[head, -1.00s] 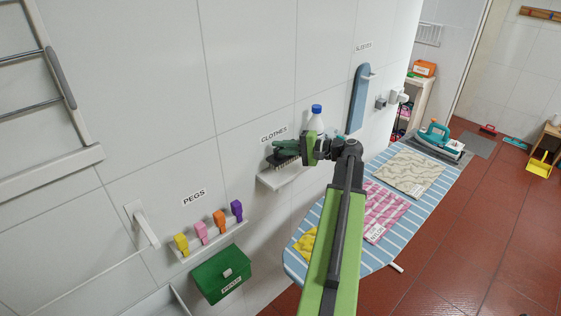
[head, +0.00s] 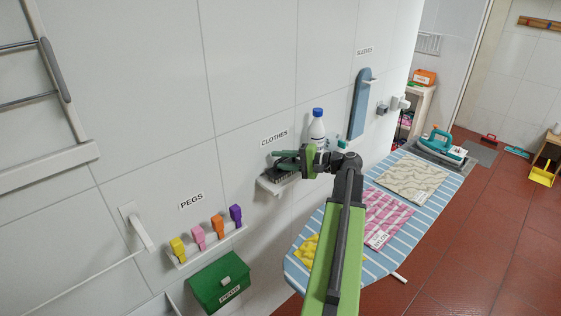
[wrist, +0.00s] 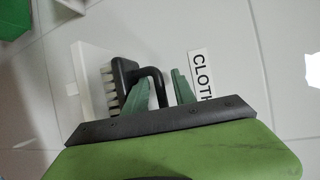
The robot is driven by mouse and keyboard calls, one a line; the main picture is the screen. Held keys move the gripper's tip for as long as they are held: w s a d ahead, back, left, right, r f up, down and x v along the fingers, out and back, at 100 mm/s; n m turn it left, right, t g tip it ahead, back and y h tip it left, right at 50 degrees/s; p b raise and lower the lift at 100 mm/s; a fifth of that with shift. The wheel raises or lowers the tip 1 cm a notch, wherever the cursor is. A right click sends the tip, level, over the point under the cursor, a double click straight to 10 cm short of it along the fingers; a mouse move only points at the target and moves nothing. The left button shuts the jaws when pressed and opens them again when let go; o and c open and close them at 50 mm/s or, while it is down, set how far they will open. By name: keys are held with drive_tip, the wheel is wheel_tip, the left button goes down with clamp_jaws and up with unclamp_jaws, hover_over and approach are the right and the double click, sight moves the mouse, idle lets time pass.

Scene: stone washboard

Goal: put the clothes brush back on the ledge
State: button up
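The clothes brush (head: 284,178), dark with pale bristles, is at the small white ledge (head: 268,187) under the CLOTHES label (head: 274,138). In the wrist view the brush (wrist: 119,75) has its bristles against or very near the white ledge (wrist: 91,85); exact contact cannot be told. My gripper (head: 277,160) is at the brush's handle. In the wrist view its green fingers (wrist: 162,82) stand apart, with the dark looped handle partly between them and a gap beside the right finger. The left finger hides part of the brush.
A white bottle with a blue cap (head: 317,125) stands just right of my gripper. Coloured pegs (head: 218,224) and a green box (head: 220,282) are lower left. A striped ironing board (head: 395,226) lies to the right, with folded cloths and an iron (head: 437,143).

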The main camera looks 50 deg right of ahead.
drive_tip(key=shift+r, duration=0.1)
drive_tip(key=shift+s+d+r+p, duration=0.1)
drive_tip(key=shift+s+r+p, duration=0.05)
drive_tip(key=shift+s+p, duration=0.15)
drive_tip(key=p+v, duration=0.2)
drive_tip(key=v, duration=0.9)
drive_tip(key=shift+s+d, duration=0.15)
